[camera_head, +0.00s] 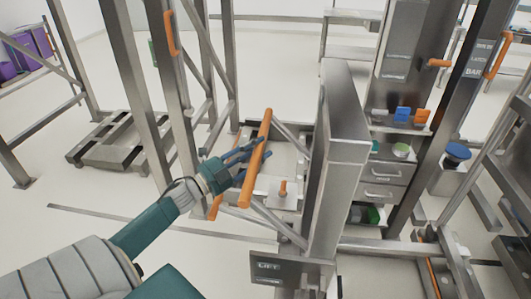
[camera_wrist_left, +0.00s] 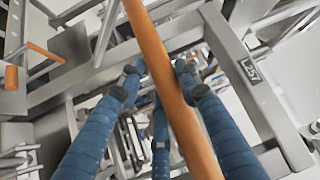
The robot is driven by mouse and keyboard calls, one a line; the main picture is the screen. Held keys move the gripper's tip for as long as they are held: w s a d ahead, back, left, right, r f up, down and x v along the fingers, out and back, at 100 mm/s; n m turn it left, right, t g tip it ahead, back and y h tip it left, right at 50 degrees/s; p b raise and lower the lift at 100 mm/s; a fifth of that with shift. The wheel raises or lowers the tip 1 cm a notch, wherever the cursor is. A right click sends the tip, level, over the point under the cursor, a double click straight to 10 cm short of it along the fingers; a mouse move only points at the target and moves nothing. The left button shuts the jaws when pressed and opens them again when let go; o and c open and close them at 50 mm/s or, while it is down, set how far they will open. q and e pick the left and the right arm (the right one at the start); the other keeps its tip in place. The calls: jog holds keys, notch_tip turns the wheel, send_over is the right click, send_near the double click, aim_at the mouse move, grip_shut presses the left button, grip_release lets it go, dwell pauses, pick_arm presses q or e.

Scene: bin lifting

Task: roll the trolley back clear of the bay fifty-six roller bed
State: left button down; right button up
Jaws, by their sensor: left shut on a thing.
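The trolley's orange push bar (camera_head: 264,131) slants across the middle of the head view, above a grey metal frame. My left gripper (camera_head: 243,157) has its dark blue fingers around this bar and is shut on it. In the left wrist view the bar (camera_wrist_left: 152,48) runs between the fingers (camera_wrist_left: 158,88), from the top down to the lower right. The trolley's grey deck (camera_head: 284,202) shows partly beyond the bar. I cannot pick out a bay fifty-six label or be sure which frame is the roller bed. My right gripper is not in view.
A tall grey post (camera_head: 337,150) stands close right of the bar, with a LIFT plate (camera_head: 285,270) at its foot. Steel uprights (camera_head: 146,90) stand behind on the left. A low grey platform (camera_head: 118,150) sits on the floor there. Pale floor (camera_head: 60,240) is open at lower left.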

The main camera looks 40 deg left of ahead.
pick_arm(q)
jog(key=shift+d+r, duration=0.1)
jog(key=shift+d, duration=0.3)
jog(key=shift+w+d+h, duration=0.25)
jog(key=shift+d+h, duration=0.05)
jog(key=shift+h, duration=0.1)
jog(key=c, duration=1.3)
grip_release()
jog(key=shift+w+d, duration=0.15)
jog(key=shift+w, duration=0.05)
jog(key=shift+c, duration=0.2)
jog(key=shift+o, duration=0.8)
jog(key=shift+w+d, duration=0.15)
jog(key=shift+w, duration=0.05)
jog(key=shift+s+a, duration=0.35)
jog(key=shift+s, duration=0.1)
jog(key=v, duration=1.1)
jog(key=shift+s+d, duration=0.15)
jog(key=shift+s, duration=0.05)
